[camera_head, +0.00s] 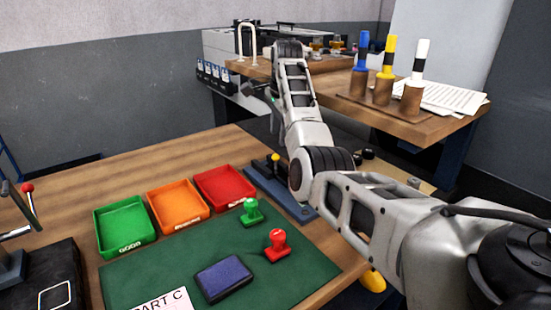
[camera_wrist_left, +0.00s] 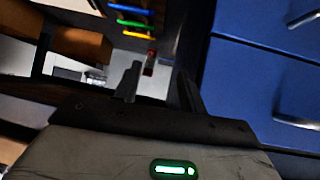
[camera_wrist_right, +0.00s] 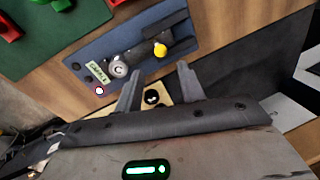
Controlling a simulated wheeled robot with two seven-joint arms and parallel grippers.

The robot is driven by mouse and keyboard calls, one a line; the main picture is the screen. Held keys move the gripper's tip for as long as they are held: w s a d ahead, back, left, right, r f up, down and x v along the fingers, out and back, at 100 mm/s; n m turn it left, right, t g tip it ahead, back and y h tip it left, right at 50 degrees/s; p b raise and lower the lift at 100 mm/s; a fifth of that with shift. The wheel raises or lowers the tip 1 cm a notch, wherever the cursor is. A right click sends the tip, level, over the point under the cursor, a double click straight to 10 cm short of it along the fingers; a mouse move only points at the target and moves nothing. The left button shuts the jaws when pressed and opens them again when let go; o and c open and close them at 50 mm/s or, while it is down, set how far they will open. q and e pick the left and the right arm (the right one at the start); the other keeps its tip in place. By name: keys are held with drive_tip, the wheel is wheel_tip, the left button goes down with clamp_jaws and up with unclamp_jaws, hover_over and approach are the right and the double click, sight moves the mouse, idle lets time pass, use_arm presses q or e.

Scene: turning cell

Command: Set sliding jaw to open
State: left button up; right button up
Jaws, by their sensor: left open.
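A blue base plate (camera_head: 262,185) lies at the right end of the wooden table, partly hidden by my right arm. In the right wrist view the plate (camera_wrist_right: 85,52) carries a dark block, a yellow knob (camera_wrist_right: 160,50), a round silver part (camera_wrist_right: 118,68) and a small label. This looks like the sliding jaw's fixture; I cannot tell the jaw's position. My right gripper (camera_wrist_right: 158,82) is open and empty, apart from the plate; in the head view it (camera_head: 250,90) shows small beyond the table. My left gripper (camera_wrist_left: 160,82) is open and empty, outside the head view.
Green (camera_head: 126,228), orange (camera_head: 178,206) and red (camera_head: 225,189) trays stand on the table. A green mat (camera_head: 200,262) holds a green stamp (camera_head: 251,212), a red stamp (camera_head: 278,245) and a blue pad (camera_head: 225,279). Blue drawers (camera_wrist_left: 265,75) are close beside my left gripper.

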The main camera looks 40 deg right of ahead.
sight(276, 158)
drive_tip(key=f, duration=0.3)
drive_tip(key=w+f, duration=0.1)
drive_tip(key=f, duration=0.2)
drive_tip(key=f+p, duration=0.1)
drive_tip(key=f, duration=0.2)
drive_tip(key=shift+w+d+f, duration=0.1)
drive_tip(key=shift+w+d, duration=0.15)
drive_tip(key=shift+w, duration=0.15)
